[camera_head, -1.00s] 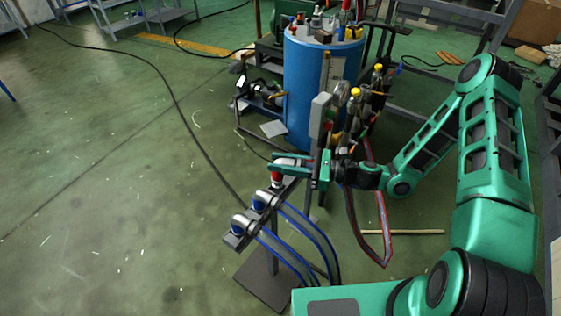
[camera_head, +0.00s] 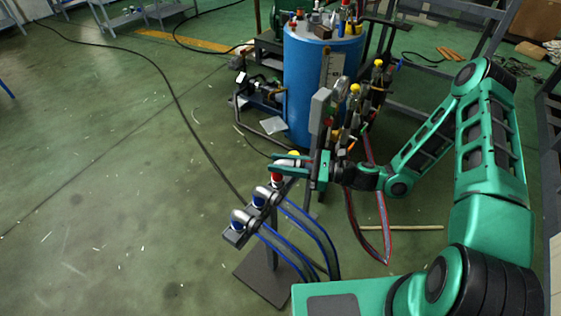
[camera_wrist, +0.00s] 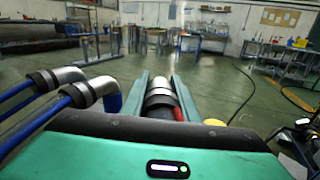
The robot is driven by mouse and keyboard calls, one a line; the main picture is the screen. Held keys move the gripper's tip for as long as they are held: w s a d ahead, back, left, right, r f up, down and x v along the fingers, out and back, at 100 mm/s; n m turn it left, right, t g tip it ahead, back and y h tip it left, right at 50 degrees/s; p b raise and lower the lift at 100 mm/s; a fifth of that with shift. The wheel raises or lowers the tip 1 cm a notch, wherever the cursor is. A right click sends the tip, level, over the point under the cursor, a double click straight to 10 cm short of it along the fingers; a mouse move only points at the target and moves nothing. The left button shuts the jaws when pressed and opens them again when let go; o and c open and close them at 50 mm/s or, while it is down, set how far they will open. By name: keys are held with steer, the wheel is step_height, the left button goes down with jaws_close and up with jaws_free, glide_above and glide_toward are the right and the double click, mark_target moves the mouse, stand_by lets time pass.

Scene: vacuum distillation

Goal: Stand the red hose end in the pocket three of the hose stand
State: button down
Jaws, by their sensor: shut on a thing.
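My gripper (camera_head: 284,164) is shut on the red hose end, at the far end of the hose stand. The hose end's red part (camera_head: 276,177) shows just below the fingers. In the wrist view, its silver body with a dark ring (camera_wrist: 160,97) lies between the two green fingers. The hose stand (camera_head: 232,240) has a sloping rail on a post with a dark base plate. Two blue hose ends (camera_head: 261,199) (camera_head: 239,222) with silver elbows sit in its nearer pockets. Fingers hide the far pocket, so I cannot tell whether the red end is seated.
A blue tank (camera_head: 308,95) with fittings stands behind the stand. Bottles with yellow caps (camera_head: 355,90) stand right of it. A red hose (camera_head: 387,250) hangs in a loop below my arm. Blue hoses (camera_head: 310,225) run off the stand. The floor at left is mostly clear, crossed by a black cable.

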steer(key=shift+f, duration=1)
steer(key=c, duration=1.3)
jaws_free()
steer(key=v, duration=1)
steer(key=shift+d, duration=0.4)
steer(key=shift+s, duration=0.1)
